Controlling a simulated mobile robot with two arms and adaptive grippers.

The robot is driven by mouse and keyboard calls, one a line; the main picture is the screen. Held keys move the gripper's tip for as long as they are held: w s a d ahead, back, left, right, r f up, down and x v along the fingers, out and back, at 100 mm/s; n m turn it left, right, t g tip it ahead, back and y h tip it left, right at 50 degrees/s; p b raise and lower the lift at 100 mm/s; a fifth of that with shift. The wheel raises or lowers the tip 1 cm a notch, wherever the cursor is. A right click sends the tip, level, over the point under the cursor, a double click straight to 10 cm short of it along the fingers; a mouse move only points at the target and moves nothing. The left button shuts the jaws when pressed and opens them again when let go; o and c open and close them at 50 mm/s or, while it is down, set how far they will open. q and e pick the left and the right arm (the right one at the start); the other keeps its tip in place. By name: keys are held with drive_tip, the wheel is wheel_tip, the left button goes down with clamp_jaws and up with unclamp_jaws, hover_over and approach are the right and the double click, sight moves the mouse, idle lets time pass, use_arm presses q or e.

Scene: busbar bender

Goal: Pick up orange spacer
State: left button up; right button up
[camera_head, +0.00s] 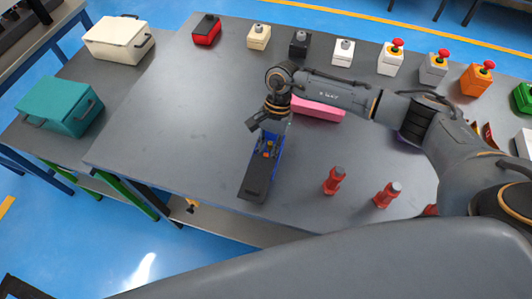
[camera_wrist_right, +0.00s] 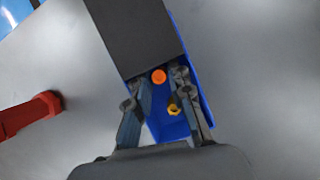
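The orange spacer (camera_wrist_right: 158,76) is a small round orange piece in a blue bin (camera_wrist_right: 193,55). In the head view the spacer (camera_head: 268,147) is a small orange spot in the blue bin (camera_head: 276,158). A yellow, nut-like piece (camera_wrist_right: 174,110) lies near it in the bin. My right gripper (camera_head: 268,128) is over the far end of the bin, pointing down. In the wrist view its fingers (camera_wrist_right: 157,80) are apart, with the orange spacer seen between the tips; contact cannot be told. My left gripper is not in view.
A dark grey block (camera_head: 259,178) covers the bin's near part. Two red bolt-like parts (camera_head: 334,181) (camera_head: 387,195) stand to the right. A pink block (camera_head: 318,109) lies behind my right arm. Several button boxes line the table's far edge. The table (camera_head: 185,130) is clear on the left.

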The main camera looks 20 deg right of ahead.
drive_tip(key=shift+f, duration=0.1)
drive_tip(key=c, duration=0.4)
